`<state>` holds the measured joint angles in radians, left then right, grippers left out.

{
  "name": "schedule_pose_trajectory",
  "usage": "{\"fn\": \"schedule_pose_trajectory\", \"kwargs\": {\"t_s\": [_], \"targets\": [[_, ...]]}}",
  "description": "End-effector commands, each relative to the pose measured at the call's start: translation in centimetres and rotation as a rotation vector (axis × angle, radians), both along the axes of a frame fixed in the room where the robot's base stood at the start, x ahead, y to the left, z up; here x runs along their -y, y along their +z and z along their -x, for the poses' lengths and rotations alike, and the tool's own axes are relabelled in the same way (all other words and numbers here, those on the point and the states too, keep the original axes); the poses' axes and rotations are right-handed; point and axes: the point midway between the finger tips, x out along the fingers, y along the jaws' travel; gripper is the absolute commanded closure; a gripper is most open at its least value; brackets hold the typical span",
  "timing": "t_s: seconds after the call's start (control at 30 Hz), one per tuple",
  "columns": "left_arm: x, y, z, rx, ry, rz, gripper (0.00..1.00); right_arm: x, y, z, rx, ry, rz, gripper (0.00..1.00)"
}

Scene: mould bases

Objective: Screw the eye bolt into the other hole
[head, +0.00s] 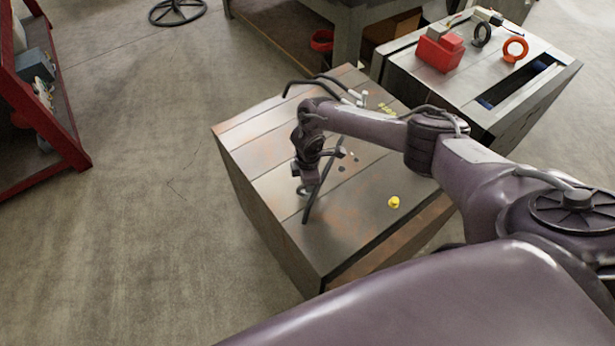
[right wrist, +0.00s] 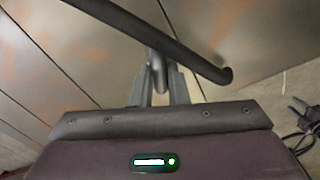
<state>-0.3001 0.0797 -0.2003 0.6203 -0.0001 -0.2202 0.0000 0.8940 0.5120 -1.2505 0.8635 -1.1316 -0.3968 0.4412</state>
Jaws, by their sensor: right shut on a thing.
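My right gripper (head: 306,188) points down over the steel mould base (head: 260,150). In the right wrist view its two fingers (right wrist: 158,92) are shut on a grey rounded piece (right wrist: 158,72), which looks like the eye bolt's ring seen edge-on. A dark straight bar (right wrist: 190,52) crosses at the ring and seems to pass through it; it also shows slanting beside the gripper in the head view (head: 313,203). The bolt's shank and its seating are hidden. Small dark spots, possibly holes (head: 341,168), lie right of the gripper. My left gripper is out of view.
A yellow piece (head: 394,202) stands on the mould base's right part. Dark curved rods (head: 300,84) and small light parts lie at its back. A second block (head: 400,65) behind carries a red box (head: 438,53) and an orange ring (head: 515,49).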

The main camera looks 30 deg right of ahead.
Motion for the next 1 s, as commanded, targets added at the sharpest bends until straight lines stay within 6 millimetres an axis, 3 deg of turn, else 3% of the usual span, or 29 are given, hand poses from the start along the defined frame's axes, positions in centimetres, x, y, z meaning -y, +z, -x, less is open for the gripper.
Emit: {"fn": "schedule_pose_trajectory", "kwargs": {"t_s": [0.03,0.23,0.67,1.0], "targets": [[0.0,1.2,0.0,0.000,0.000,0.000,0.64,-0.3,0.3,0.5,-0.011,-0.079,-0.005,1.00],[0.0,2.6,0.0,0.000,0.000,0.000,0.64,-0.3,0.0,0.4,-0.009,-0.347,-0.004,1.00],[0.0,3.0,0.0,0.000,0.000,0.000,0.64,-0.2,-0.1,0.4,-0.009,-0.439,-0.003,1.00],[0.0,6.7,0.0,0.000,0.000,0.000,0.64,-0.4,0.0,0.5,-0.014,-1.064,-0.004,1.00]]}}
